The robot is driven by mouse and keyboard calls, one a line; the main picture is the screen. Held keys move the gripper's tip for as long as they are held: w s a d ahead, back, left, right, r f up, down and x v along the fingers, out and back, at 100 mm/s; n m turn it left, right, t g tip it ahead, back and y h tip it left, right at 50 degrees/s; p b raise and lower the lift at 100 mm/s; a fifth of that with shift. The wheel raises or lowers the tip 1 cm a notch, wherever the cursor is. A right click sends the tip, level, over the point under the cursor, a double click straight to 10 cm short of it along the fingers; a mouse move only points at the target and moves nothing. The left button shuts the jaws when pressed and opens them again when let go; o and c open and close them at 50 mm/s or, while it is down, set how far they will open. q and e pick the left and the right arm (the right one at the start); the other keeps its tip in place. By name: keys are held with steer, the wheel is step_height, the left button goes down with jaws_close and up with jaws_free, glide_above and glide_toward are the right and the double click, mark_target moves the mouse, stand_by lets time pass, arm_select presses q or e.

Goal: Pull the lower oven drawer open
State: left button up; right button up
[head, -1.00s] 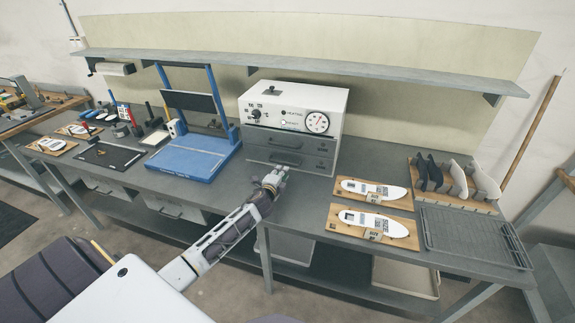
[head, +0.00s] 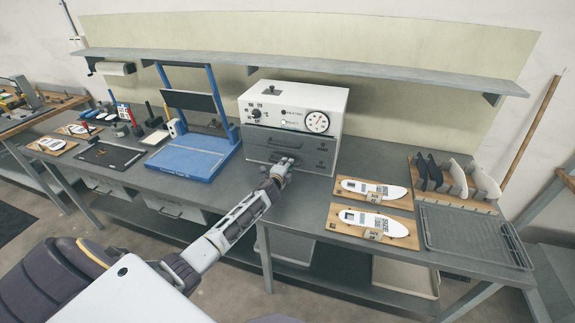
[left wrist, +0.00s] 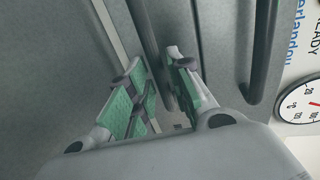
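The white oven (head: 295,97) stands on the bench with two grey drawers below its dial panel. The upper drawer (head: 315,146) and the lower drawer (head: 318,163) both look closed. My left gripper (head: 285,163) is at the front of the lower drawer, hiding part of its handle. In the left wrist view, my left gripper (left wrist: 157,88) has its two green-padded fingers apart. The lower drawer's dark bar handle (left wrist: 150,40) runs down toward the gap between the fingertips; contact cannot be told. The upper drawer's handle (left wrist: 265,50) is to the right. My right gripper is not in view.
A blue press (head: 195,155) stands left of the oven. Boards with white insoles (head: 372,222) and a grey wire tray (head: 470,240) lie to the right. The bench top (head: 305,195) in front of the oven is clear. A shelf (head: 300,67) runs above.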

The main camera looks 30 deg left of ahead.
arm_select(q)
steer(key=shift+x, duration=0.85)
jaws_close()
